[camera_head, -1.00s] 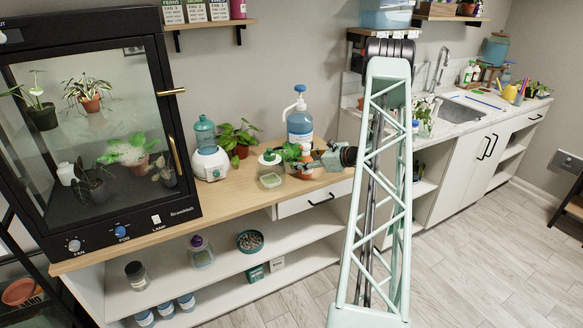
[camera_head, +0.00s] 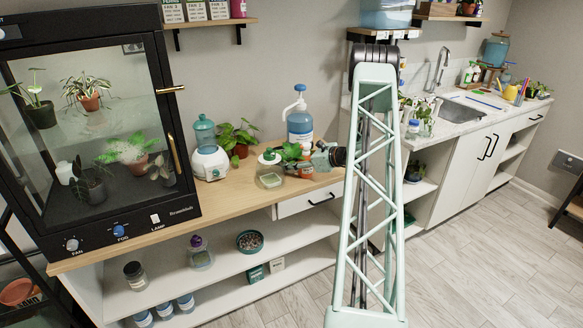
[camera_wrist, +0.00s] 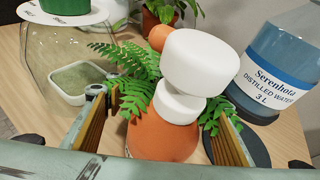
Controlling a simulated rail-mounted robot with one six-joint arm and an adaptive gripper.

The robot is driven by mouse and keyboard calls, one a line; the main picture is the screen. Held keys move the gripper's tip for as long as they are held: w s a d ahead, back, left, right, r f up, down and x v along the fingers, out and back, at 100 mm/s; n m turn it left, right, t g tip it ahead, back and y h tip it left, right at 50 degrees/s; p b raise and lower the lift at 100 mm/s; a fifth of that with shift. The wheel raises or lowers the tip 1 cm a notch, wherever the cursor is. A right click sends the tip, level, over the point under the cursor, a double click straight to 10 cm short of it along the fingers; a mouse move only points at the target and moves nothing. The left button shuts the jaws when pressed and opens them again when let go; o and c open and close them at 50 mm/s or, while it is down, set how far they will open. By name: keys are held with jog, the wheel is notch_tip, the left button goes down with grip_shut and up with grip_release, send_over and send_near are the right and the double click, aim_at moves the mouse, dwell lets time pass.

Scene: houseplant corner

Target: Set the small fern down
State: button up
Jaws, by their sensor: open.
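The pot's base is hidden from me.
A distilled water bottle (camera_wrist: 283,65) stands close on the right in the wrist view; its blue pump tops it in the head view (camera_head: 300,122). A clear container with a green lid (camera_head: 269,172) and a leafy potted plant (camera_head: 238,139) are at the left. The counter's front edge is near.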

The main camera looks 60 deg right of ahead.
jog(key=shift+c, duration=0.9)
jog(key=c, duration=0.6)
jog(key=shift+r, duration=0.1)
notch_tip(320, 180, up, 18)
jog(key=p, duration=0.3)
dwell(0.4)
